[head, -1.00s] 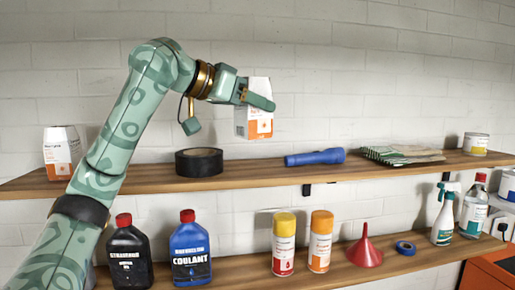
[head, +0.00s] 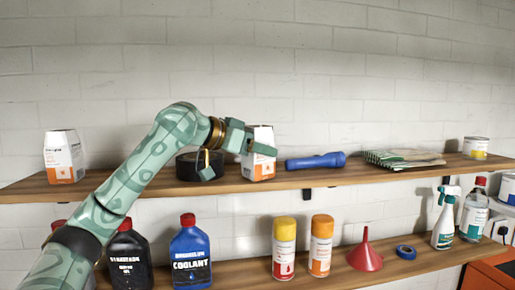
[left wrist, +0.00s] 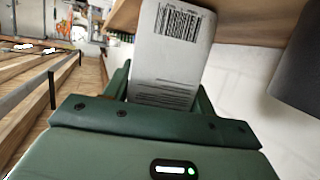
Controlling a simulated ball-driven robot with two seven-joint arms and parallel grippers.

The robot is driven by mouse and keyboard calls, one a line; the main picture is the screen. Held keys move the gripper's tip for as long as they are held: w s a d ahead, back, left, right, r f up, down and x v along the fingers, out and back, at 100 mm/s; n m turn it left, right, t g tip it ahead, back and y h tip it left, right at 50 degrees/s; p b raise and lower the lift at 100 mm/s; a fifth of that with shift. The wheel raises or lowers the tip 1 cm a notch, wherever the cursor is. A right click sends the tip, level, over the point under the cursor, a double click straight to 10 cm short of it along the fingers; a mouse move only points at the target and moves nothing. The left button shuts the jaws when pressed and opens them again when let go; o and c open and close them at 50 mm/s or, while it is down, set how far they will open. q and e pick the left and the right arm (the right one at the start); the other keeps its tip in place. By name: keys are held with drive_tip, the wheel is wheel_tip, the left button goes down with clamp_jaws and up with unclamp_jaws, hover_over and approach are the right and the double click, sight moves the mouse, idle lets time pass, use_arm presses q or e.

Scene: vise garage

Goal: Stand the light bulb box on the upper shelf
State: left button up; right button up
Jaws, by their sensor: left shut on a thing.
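A white and orange box (head: 261,168) is held upright by my left gripper (head: 258,147), whose fingers are shut on its upper part. Its base is at the surface of the upper shelf (head: 215,187), between the black tape roll and the blue flashlight. I cannot tell whether it fully rests on the wood. In the left wrist view, the box's barcode side (left wrist: 170,45) lies between the two green fingers (left wrist: 163,88). A similar white and orange box (head: 64,157) stands upright at the shelf's left end. My right gripper is not in view.
A black tape roll (head: 187,167) sits close left of the held box. A blue flashlight (head: 316,161) lies to its right, then folded cloths (head: 400,159) and a can (head: 475,147). Bottles, spray cans and a red funnel (head: 365,252) stand on the lower shelf (head: 340,277).

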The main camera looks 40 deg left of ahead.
use_arm(q)
drive_tip(key=o, duration=0.6)
drive_tip(key=shift+f, duration=0.2)
drive_tip(key=shift+c, duration=0.2)
drive_tip(key=o, duration=0.4)
drive_tip(key=shift+w, duration=0.1)
drive_tip(key=shift+r, duration=0.1)
drive_tip(key=shift+r, duration=0.15)
drive_tip(key=b+v, duration=0.3)
drive_tip(key=v, duration=0.9)
